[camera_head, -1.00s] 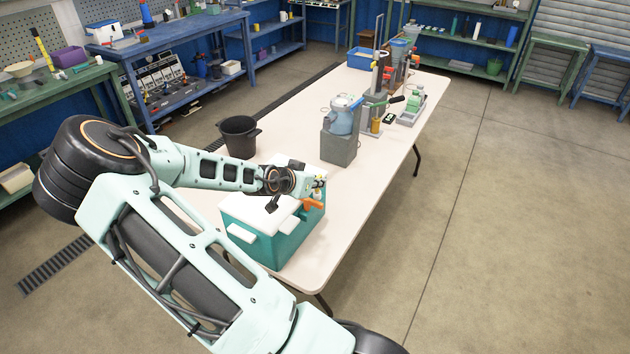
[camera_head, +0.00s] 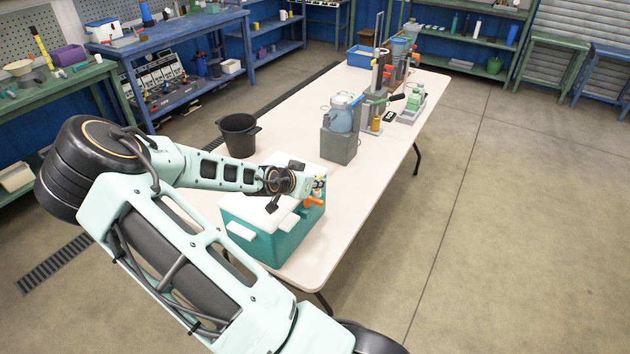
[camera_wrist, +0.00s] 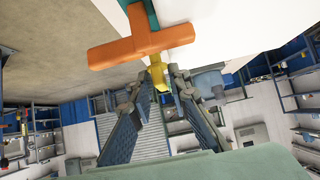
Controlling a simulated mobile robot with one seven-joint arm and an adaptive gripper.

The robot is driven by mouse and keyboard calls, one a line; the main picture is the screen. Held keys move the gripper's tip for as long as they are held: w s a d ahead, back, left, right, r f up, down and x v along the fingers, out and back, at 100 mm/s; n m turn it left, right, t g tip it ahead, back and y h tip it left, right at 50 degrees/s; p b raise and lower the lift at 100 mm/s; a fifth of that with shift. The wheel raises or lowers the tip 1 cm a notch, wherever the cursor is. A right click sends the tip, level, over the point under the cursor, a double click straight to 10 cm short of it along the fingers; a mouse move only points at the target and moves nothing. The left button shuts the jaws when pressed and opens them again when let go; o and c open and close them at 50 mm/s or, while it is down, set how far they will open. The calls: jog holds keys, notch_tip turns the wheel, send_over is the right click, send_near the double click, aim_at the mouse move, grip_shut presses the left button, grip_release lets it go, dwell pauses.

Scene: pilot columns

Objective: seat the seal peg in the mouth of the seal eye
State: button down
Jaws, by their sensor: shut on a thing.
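My gripper (camera_head: 318,184) is at the right side of the teal cooler (camera_head: 288,242) with a white lid, at the table's near end. In the wrist view my gripper (camera_wrist: 162,84) is shut on a small yellow piece (camera_wrist: 158,75), which looks like the seal peg. An orange cross-shaped piece (camera_wrist: 128,49) lies just beyond the yellow piece's tip, against the cooler; it also shows in the head view (camera_head: 312,203). It may bear the seal eye, but I cannot make out a mouth. I cannot tell whether the yellow tip touches it or is apart.
A black bucket (camera_head: 238,138) and a grey block (camera_head: 339,147) with a blue jug (camera_head: 338,118) stand farther along the table (camera_head: 285,120). Several tools and bottles crowd the far end. The floor right of the table is clear.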

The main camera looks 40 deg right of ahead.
jog(key=shift+f+b, duration=0.4)
jog(key=shift+f, duration=0.2)
jog(key=c, duration=1.7)
grip_release()
jog(key=shift+f, duration=0.1)
jog(key=shift+c, duration=0.2)
jog(key=shift+a, duration=0.1)
jog(key=v, duration=1.2)
